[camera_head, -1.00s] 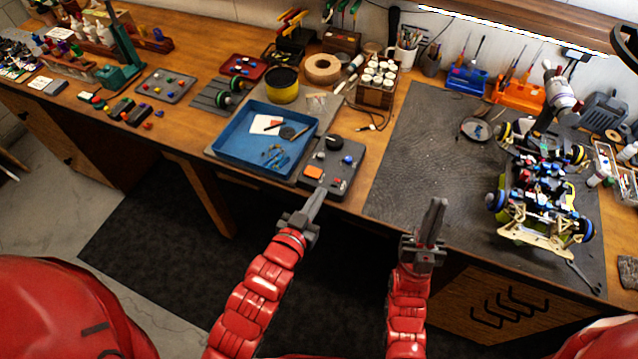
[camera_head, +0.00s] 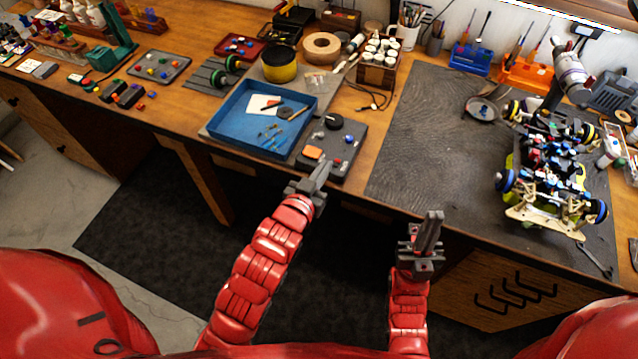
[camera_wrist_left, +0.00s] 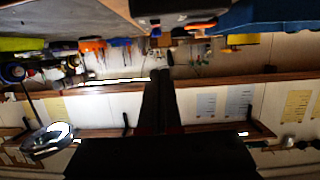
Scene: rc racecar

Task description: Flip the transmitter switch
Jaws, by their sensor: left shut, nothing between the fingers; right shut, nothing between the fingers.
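A dark grey control panel (camera_head: 348,162), which looks like the transmitter, lies flat near the table's front edge. It carries an orange block (camera_head: 313,153), a black knob (camera_head: 333,121) and small blue and red parts. I cannot tell which part is the switch. My left gripper (camera_head: 323,168) is shut and empty, its tips overlapping the panel's front edge in the head view; contact cannot be told. Its closed fingers also show in the left wrist view (camera_wrist_left: 157,95). My right gripper (camera_head: 434,214) is shut and empty, in front of the table, right of the panel.
A blue tray (camera_head: 222,137) with tools stands just left of the panel. A grey mat (camera_head: 425,150) lies right of it, with the racecar (camera_head: 555,170) on its right part. A wooden bottle rack (camera_head: 377,74) stands behind. The mat's left part is clear.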

